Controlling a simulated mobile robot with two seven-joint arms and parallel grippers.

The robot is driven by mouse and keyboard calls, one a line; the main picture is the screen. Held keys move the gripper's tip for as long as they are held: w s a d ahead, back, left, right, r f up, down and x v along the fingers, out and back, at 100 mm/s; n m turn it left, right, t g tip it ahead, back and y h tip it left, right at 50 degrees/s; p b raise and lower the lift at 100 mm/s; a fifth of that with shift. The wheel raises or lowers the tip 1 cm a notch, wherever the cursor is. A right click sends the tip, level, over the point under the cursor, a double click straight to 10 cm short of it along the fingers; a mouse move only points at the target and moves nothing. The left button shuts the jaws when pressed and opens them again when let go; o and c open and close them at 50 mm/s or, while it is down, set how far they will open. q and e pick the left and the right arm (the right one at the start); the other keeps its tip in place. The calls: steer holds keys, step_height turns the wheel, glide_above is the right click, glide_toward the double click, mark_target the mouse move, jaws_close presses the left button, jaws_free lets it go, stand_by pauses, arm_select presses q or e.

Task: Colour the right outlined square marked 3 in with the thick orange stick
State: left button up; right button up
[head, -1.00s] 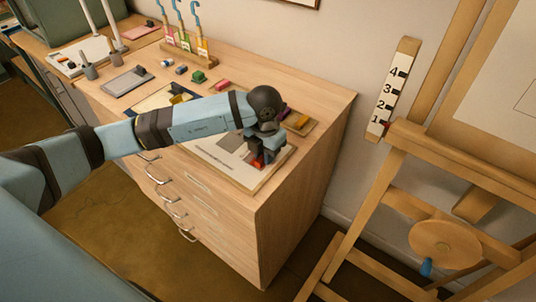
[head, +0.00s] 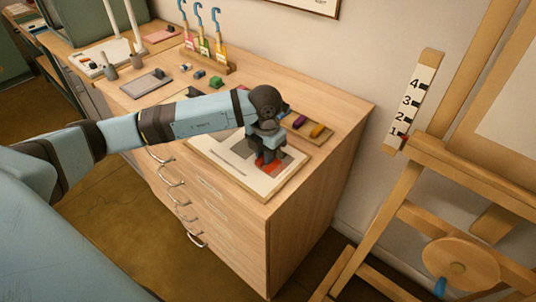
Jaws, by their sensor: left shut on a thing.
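The drawing sheet (head: 222,154) lies on a board on top of the wooden cabinet. It carries a grey filled square (head: 243,147) and, to the right of it, a red-orange coloured patch (head: 267,168). The number marks cannot be read. My left gripper (head: 271,156) points down over this patch, at the right part of the sheet. It is shut on the orange stick, which is mostly hidden by the fingers. I cannot tell whether the stick's tip touches the paper. My right gripper is not in view.
A tray (head: 327,139) with purple and yellow sticks lies just behind the gripper. A rack of brushes (head: 209,58), a green block (head: 215,82) and a grey slab (head: 147,83) stand farther back left. An easel (head: 420,170) stands right of the cabinet.

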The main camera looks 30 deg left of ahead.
mark_target(275, 165)
arm_select(q)
steer(key=shift+d, duration=0.15)
steer(key=shift+s+d+f, duration=0.1)
steer(key=shift+s+d, duration=0.05)
steer(key=shift+d, duration=0.6)
steer(key=shift+s+d, duration=0.15)
steer(key=shift+d, duration=0.55)
steer(key=shift+s+d, duration=0.15)
steer(key=shift+d, duration=1.05)
steer(key=shift+a, duration=0.15)
steer(key=shift+w+a, duration=0.25)
steer(key=shift+a, duration=0.8)
steer(key=shift+w+a+b, duration=0.2)
steer(key=shift+a+b, duration=0.3)
steer(key=shift+a, duration=1.1)
